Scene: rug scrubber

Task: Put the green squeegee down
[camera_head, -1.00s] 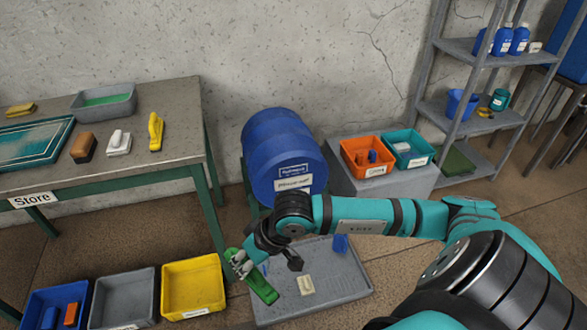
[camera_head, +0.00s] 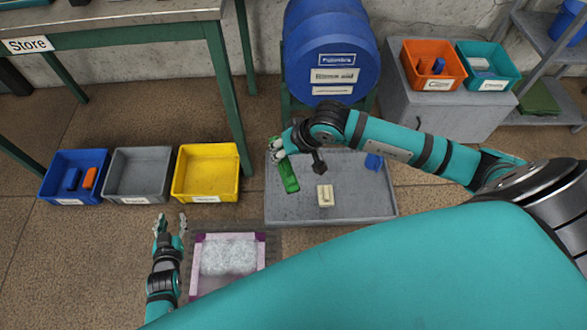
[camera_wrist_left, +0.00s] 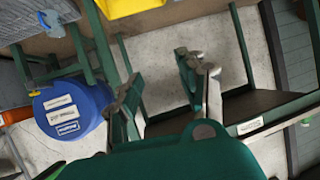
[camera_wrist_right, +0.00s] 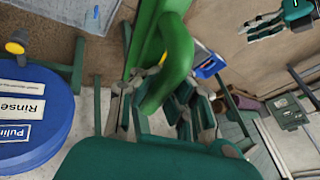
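The green squeegee (camera_head: 289,178) is in my right gripper (camera_head: 277,150), over the left part of the grey tray (camera_head: 350,210). In the right wrist view the squeegee (camera_wrist_right: 176,55) runs between the fingers of the right gripper (camera_wrist_right: 158,92), which close around its handle. I cannot tell whether the squeegee touches the tray.
A cream block (camera_head: 325,195) and a blue item (camera_head: 373,161) lie in the tray. Blue (camera_head: 48,190), grey (camera_head: 138,176) and yellow (camera_head: 207,174) bins stand left. A blue drum (camera_head: 331,50) stands behind.

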